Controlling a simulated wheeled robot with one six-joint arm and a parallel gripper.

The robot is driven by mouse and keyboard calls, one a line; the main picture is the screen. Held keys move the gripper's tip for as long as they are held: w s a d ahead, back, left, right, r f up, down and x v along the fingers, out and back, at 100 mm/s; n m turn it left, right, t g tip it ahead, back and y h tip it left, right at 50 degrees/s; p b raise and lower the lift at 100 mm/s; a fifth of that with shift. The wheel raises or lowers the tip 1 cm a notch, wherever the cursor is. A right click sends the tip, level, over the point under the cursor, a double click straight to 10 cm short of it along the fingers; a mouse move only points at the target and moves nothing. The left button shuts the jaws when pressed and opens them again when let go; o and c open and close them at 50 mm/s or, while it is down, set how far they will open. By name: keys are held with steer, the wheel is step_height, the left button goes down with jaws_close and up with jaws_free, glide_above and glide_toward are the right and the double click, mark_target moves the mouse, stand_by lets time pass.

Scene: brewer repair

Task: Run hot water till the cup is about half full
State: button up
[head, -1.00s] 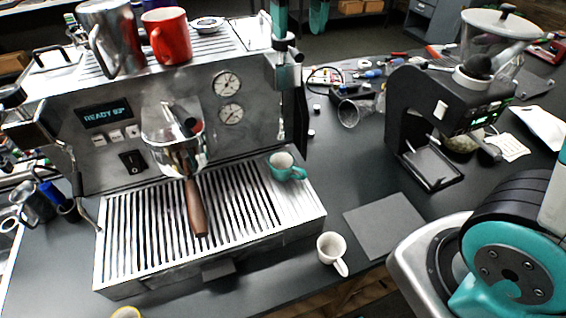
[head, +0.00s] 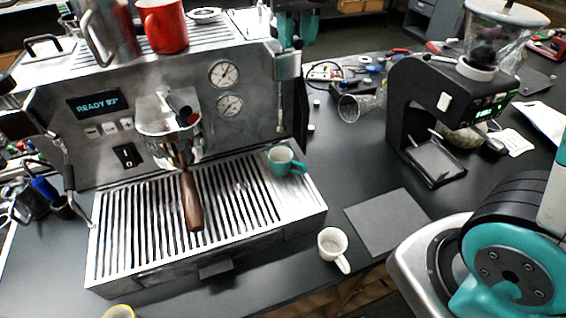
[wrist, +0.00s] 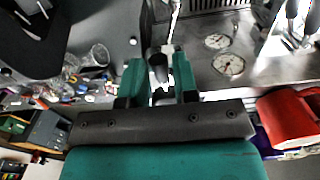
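The teal cup (head: 283,164) stands upright on the right end of the brewer's drip tray (head: 150,268), near the thin steel spout (head: 280,108). Its inside looks pale; I cannot make out a water level or a stream. My gripper (head: 293,35) is at the brewer's top right, just above the steel fitting (head: 287,66) that carries the spout. In the wrist view, my teal fingers (wrist: 159,80) stand on both sides of a small dark-tipped knob (wrist: 158,66). I cannot tell whether they press on it. The brewer's display (head: 95,105) reads READY.
A portafilter with a wooden handle (head: 191,203) sits in the brewer. A steel pitcher (head: 108,35) and red mug (head: 164,25) stand on top. A white cup (head: 333,245) is by a grey mat (head: 388,222). The grinder (head: 430,115) stands right; the counter between is fairly clear.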

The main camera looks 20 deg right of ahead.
steer(key=d+n+p, duration=0.1)
steer(key=n, duration=0.2)
steer(key=w+d+n+p, duration=0.1)
steer(key=d+n+p, duration=0.1)
steer(key=n, duration=0.1)
steer(key=w+d+n+p, duration=0.1)
steer(key=d+n, duration=0.1)
steer(key=n, duration=0.2)
steer(key=shift+w+p, duration=0.1)
steer(key=shift+p, duration=0.25)
stand_by(4.7)
steer(key=shift+s+a+m+p, duration=0.45)
steer(key=shift+a+m, duration=0.4)
steer(key=shift+m, duration=0.85)
steer(key=shift+s+a+m+p, duration=0.5)
steer(key=shift+a+m, duration=0.4)
steer(key=shift+m, duration=0.8)
steer(key=shift+s+a+m+p, duration=0.3)
steer(key=shift+a+m+p, duration=0.45)
steer(key=shift+m, duration=0.95)
steer(key=o, duration=0.4)
steer(key=shift+r, duration=0.1)
